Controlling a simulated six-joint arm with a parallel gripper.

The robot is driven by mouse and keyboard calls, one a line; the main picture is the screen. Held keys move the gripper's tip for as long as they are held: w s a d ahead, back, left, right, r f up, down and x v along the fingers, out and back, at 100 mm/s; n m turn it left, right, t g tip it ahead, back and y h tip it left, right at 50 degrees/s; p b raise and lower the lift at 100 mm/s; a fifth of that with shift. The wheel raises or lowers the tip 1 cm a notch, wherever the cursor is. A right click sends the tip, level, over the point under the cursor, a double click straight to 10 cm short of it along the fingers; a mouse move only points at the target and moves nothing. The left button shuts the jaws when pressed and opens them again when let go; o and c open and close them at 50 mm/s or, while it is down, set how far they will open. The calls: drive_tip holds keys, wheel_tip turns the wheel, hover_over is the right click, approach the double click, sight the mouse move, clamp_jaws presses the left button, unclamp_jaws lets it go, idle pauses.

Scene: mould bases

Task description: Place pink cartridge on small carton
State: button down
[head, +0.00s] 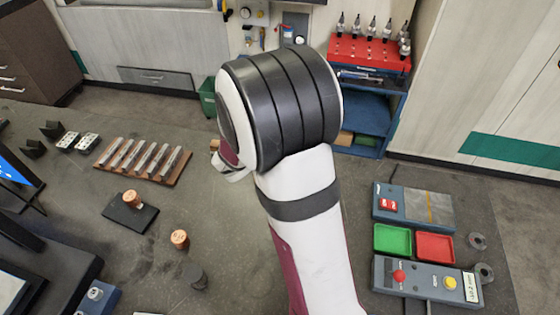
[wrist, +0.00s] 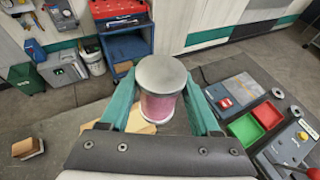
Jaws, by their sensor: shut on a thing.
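In the wrist view a pink cartridge (wrist: 159,108) with a round grey metal top stands upright between the green fingers of my gripper (wrist: 163,112), which is shut on it. A tan cardboard surface (wrist: 141,126), likely the small carton, shows partly behind and below the cartridge. Most of it is hidden, and I cannot tell whether the cartridge touches it. In the head view my arm hides the gripper and the cartridge.
A small brown block with a light top (wrist: 27,147) lies at the left in the wrist view. A green tray (head: 392,240), a red tray (head: 435,246) and a button box (head: 425,280) stand right of my arm. A wooden rack of metal bars (head: 142,160) lies left.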

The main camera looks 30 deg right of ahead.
drive_tip(key=s+d, duration=0.2)
drive_tip(key=d, duration=0.2)
drive_tip(key=shift+m+g, duration=0.5)
drive_tip(key=w+a+f, duration=0.2)
drive_tip(key=w+f, duration=0.1)
drive_tip(key=w+a+f, duration=0.2)
drive_tip(key=w+f, duration=0.1)
drive_tip(key=w+a+f, duration=0.2)
drive_tip(key=w+f, duration=0.1)
drive_tip(key=shift+w+a+f, duration=0.15)
drive_tip(key=shift+w+a, duration=0.05)
drive_tip(key=shift+a, duration=0.05)
drive_tip(key=shift+f, duration=0.4)
drive_tip(key=shift+f, duration=0.15)
drive_tip(key=shift+c, duration=0.6)
unclamp_jaws()
